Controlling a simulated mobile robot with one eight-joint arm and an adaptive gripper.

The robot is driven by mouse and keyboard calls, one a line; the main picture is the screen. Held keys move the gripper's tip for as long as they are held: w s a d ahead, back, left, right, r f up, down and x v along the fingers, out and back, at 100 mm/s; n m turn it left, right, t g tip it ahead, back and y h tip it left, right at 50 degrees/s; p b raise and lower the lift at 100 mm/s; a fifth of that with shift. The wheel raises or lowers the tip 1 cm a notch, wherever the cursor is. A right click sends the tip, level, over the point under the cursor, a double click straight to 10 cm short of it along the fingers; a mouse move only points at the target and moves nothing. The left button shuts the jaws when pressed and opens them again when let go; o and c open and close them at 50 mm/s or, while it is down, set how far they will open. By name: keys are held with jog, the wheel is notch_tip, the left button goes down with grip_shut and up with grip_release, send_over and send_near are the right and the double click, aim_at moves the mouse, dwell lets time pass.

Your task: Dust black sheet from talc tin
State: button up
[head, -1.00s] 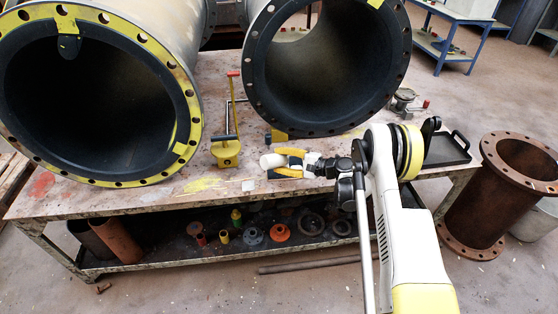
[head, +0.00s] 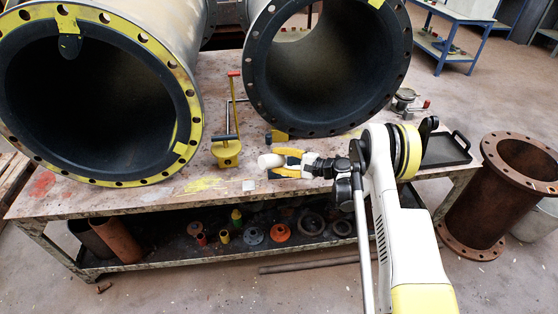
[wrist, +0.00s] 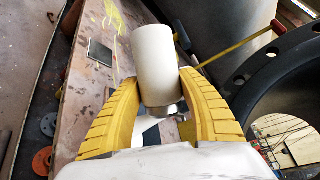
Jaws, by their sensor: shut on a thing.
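The talc tin is a plain white cylinder (wrist: 157,60) with a metal-coloured end, held between the yellow padded fingers of my gripper (wrist: 160,98). In the head view the tin's pale end (head: 268,161) sticks out left of my gripper (head: 290,164), above the bench's front part. The tin looks tilted. A small flat square sheet (wrist: 101,51) lies on the bench, apart from the tin. It looks dark in the wrist view and pale in the head view (head: 248,185), so I cannot be sure it is the black sheet. I see no powder falling.
Two large rubber-lined pipes (head: 188,95) (head: 402,75) stand on the bench (head: 120,202) behind. A yellow-based tool with a red-tipped handle (head: 228,152) stands left of my gripper. A black tray (head: 448,150) lies at right. A rusty flanged pipe (head: 490,195) stands beyond the bench's right end.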

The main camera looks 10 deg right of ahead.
jog(key=shift+w+a, duration=0.1)
jog(key=shift+a, duration=1.6)
jog(key=shift+w, duration=0.1)
jog(key=shift+w+d, duration=0.15)
jog(key=shift+w, duration=2.25)
jog(key=shift+d, duration=0.1)
jog(key=shift+s+d, duration=0.1)
jog(key=shift+d, duration=1.95)
jog(key=shift+d, duration=0.15)
jog(key=shift+s+d, duration=0.1)
jog(key=shift+d, duration=1.9)
